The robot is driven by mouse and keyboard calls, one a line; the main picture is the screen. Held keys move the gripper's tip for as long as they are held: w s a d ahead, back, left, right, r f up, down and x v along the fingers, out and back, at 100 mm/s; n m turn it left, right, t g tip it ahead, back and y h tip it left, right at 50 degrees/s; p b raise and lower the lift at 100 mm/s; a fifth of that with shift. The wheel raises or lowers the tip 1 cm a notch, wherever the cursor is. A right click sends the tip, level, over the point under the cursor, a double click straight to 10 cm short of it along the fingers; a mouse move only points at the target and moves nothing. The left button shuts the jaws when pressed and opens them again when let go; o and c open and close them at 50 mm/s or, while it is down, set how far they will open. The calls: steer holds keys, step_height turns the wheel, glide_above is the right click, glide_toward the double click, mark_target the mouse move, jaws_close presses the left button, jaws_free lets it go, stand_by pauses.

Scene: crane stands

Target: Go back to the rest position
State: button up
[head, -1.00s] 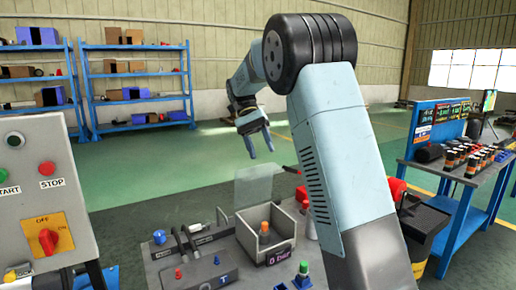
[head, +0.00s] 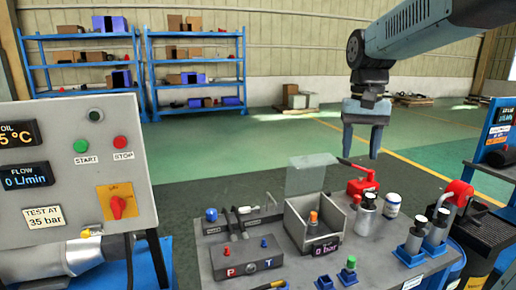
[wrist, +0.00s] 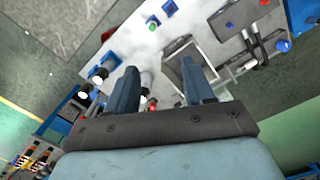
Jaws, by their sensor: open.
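My gripper (head: 361,140) hangs above the right part of the test bench, fingers pointing down and spread apart, with nothing between them. It also shows in the wrist view (wrist: 163,90), its two fingers apart over the bench. The bench (head: 400,270) stands below it in the head view, with a grey open box (head: 318,238) holding an orange-topped part (head: 313,219). A display on the box front reads 0 bar.
A control panel (head: 75,170) with START and STOP buttons and a red switch stands at left. A red-handled valve (head: 362,184), canisters (head: 392,205) and a black container (head: 488,232) stand at right. Blue shelves (head: 195,65) are at the back.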

steer(key=s+f+n+t, duration=0.1)
steer(key=s+f+t, duration=0.1)
steer(key=s, duration=0.4)
steer(key=s+f+n+t, duration=0.1)
steer(key=s+f+t, duration=0.2)
steer(key=s, duration=0.4)
steer(key=shift+s+d+f+t, duration=0.15)
steer(key=shift+s+f+t, duration=0.05)
steer(key=shift+t, duration=0.3)
